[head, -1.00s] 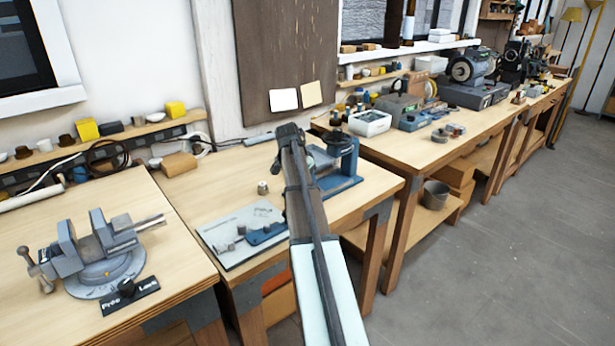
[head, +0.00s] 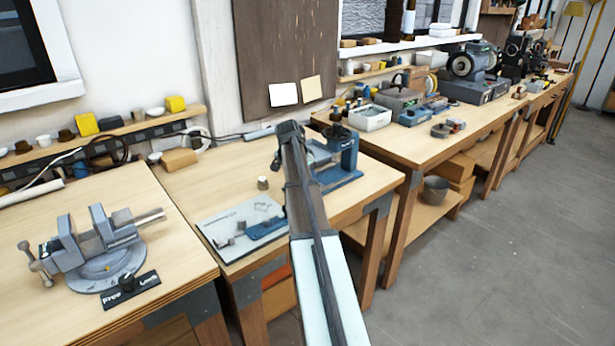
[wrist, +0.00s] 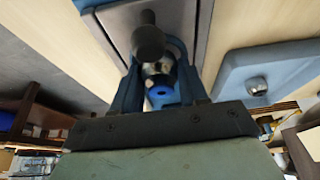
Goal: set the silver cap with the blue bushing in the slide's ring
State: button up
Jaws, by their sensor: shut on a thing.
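My gripper (wrist: 160,75) is shut on a silver cap (wrist: 158,70), between its two blue fingers in the wrist view. The blue bushing (wrist: 160,92) shows as a blue round with a dark hole at the cap's near end. A dark round-ended rod (wrist: 148,40) overlaps the view of the cap. Blue and grey parts of a fixture lie just beyond the fingers. I cannot make out the slide's ring clearly, or whether the cap touches it. In the head view the blue fixture (head: 345,160) stands on the middle bench, partly behind my arm, which hides my gripper.
A small metal piece (head: 263,183) stands on the middle bench beside a pale mat (head: 212,222) with small parts. A grey vise (head: 100,250) is on the left bench. In the wrist view a blue plate (wrist: 290,65) with a silver fitting lies at the right.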

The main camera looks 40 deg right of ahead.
jog(key=o, duration=1.2)
jog(key=shift+r, duration=0.1)
jog(key=v, duration=1.3)
jog(key=shift+a+r, duration=0.1)
jog(key=shift+r, duration=0.2)
jog(key=shift+r, duration=0.1)
jog(key=shift+d+r+v, duration=0.1)
jog(key=shift+d+v, duration=0.05)
jog(key=shift+v, duration=1.3)
jog(key=shift+d+r+v, duration=0.1)
jog(key=shift+d+v, duration=0.1)
jog(key=shift+v, duration=1.2)
jog(key=shift+d+v, duration=0.15)
jog(key=shift+v, duration=1.3)
